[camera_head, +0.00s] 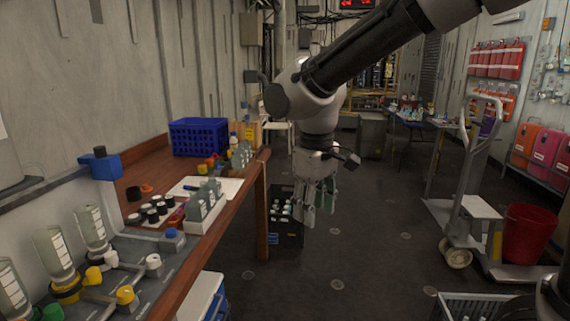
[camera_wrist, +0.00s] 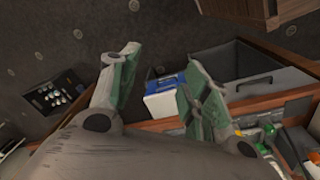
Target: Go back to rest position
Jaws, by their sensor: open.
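My gripper (camera_head: 320,196) hangs pointing down in the head view, over the floor just right of the wooden workbench's end. Its green-padded fingers are apart with nothing between them. In the wrist view my gripper (camera_wrist: 152,88) also shows open and empty, with the dark floor and a blue and white box (camera_wrist: 165,97) beyond the fingers. My arm reaches in from the upper right of the head view.
The wooden workbench (camera_head: 262,165) on the left holds a blue crate (camera_head: 199,137), bottles and a white rack. A black crate of bottles (camera_head: 287,238) stands on the floor behind my gripper. A hand trolley (camera_head: 462,200) and red bucket (camera_head: 528,233) stand right. The middle floor is clear.

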